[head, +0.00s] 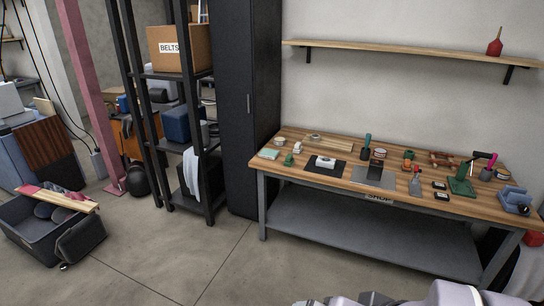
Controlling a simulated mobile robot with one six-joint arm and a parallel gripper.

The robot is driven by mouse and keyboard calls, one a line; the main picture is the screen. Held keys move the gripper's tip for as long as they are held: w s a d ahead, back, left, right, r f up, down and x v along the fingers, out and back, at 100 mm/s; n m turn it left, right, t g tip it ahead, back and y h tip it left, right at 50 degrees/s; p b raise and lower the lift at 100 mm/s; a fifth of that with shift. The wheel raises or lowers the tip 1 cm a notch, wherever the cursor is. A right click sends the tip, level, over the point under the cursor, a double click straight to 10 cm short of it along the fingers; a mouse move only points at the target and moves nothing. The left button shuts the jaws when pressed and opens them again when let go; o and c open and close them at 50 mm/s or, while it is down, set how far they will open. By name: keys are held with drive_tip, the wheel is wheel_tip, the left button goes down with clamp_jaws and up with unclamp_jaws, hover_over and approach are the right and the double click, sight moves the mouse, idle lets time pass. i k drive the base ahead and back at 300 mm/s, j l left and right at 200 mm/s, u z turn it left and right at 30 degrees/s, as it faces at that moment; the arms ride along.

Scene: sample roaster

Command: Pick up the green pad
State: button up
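A small pale green pad (270,154) lies flat on the left end of the wooden workbench top (320,145), near its front left corner. Nothing covers it, and bare wood shows around it. Part of my arm shows along the bottom edge of the head view, well in front of the bench. What seems to be my gripper (325,302) is cut off by the bottom edge there, far from the pad; its fingers are not clear.
A dark mat (311,170) with a white block and a grey mat (387,180) lie right of the pad. Small items stand nearby, including a green one (289,160). A tall black cabinet (246,100) stands left of the bench. The floor (215,255) in front is clear.

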sight(289, 162)
drive_tip(key=i+j+z, duration=1.3)
drive_tip(key=i+j, duration=0.15)
drive_tip(key=j, duration=0.25)
drive_tip(key=i+j+z, duration=0.25)
drive_tip(key=j+z, duration=0.2)
drive_tip(key=j, duration=0.3)
drive_tip(key=i+j+z, duration=0.15)
drive_tip(key=j+z, duration=0.3)
drive_tip(key=j, duration=0.4)
drive_tip(key=j+z, duration=0.45)
drive_tip(key=j, duration=0.45)
drive_tip(key=k+j+z, duration=0.2)
drive_tip(key=j+z, duration=0.2)
drive_tip(key=j, duration=0.45)
